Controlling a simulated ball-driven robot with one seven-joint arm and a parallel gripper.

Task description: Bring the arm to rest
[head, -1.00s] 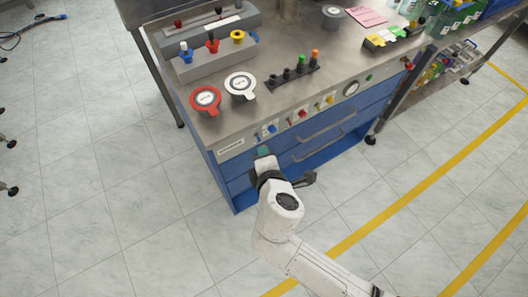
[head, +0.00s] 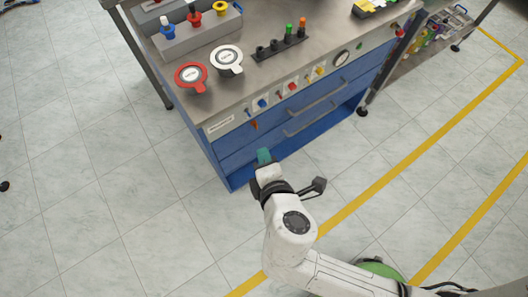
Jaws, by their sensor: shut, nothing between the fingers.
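My white arm reaches up from the bottom right in the head view and bends toward the workbench (head: 230,150). My gripper (head: 264,156) is at the end of it, in front of the bench's blue drawers, below the level of the steel top. Its fingertips look teal and close together, with nothing seen between them. Whether the tips touch the drawer front cannot be told from this angle.
The bench top bears a red round cap (head: 191,75), a white round cap (head: 227,60), and a black strip with several pegs (head: 281,43). Drawer handles (head: 315,122) stick out from the front. Open tiled floor (head: 90,220) lies to the left, with yellow lines (head: 400,172) to the right.

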